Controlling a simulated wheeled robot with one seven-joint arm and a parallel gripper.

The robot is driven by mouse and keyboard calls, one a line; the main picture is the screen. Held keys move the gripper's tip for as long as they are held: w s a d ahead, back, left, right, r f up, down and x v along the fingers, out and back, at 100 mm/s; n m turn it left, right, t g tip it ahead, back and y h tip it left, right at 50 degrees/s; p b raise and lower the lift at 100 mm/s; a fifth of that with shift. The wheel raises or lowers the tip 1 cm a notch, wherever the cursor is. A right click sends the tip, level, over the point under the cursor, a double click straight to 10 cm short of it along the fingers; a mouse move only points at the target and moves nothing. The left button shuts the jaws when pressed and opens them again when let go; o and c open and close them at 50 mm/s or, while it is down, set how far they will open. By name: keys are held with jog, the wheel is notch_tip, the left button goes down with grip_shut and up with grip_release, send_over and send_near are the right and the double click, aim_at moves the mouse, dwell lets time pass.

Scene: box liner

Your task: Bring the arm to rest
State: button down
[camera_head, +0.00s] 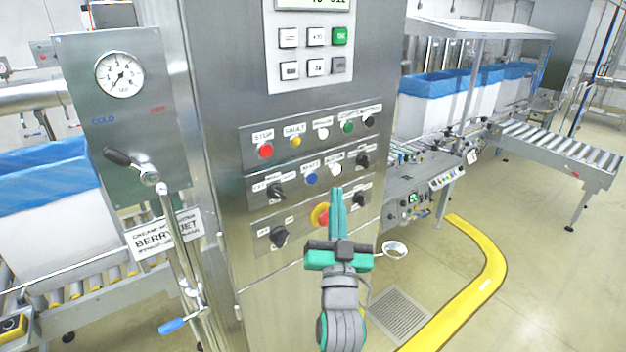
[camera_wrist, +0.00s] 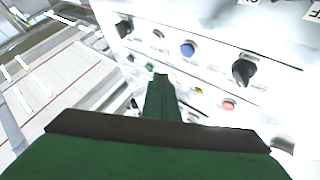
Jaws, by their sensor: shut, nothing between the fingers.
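My gripper (camera_head: 336,192) is in front of the lower right part of a steel control cabinet (camera_head: 222,90) in the head view. Its green fingers are together, point up and hold nothing. They partly cover a red and yellow button (camera_head: 319,214). Whether the fingertips touch the panel cannot be told. In the wrist view the shut fingers (camera_wrist: 161,80) show in front of the bright panel, with a blue button (camera_wrist: 188,48) and a black knob (camera_wrist: 243,70) beyond them.
A gauge panel (camera_head: 120,110) and a lever on a pipe (camera_head: 168,215) stand left of the cabinet. A conveyor with blue-lined boxes (camera_head: 425,105) runs behind at right. A yellow floor rail (camera_head: 490,262) curves at lower right. Open floor lies beyond it.

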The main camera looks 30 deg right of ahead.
jog(key=shift+f, duration=0.1)
dwell(0.6)
jog(key=s+a+f+n+g+y, duration=0.1)
jog(key=s+a+f+n+y, duration=0.3)
jog(key=a+f, duration=0.8)
jog(key=s+a+f+n+y, duration=0.1)
jog(key=s+a+f+y, duration=0.4)
jog(key=f, duration=1)
jog(key=s+a+f+n+g+y, duration=0.1)
jog(key=s+a+f, duration=0.3)
jog(key=s+a, duration=0.5)
jog(key=s+a+f+n+g+y, duration=0.2)
jog(key=s+a+f, duration=0.3)
jog(key=s+a, duration=0.5)
jog(key=s+n, duration=0.1)
jog(key=s, duration=0.6)
jog(key=shift+s+a+y, duration=0.2)
jog(key=shift+y, duration=0.2)
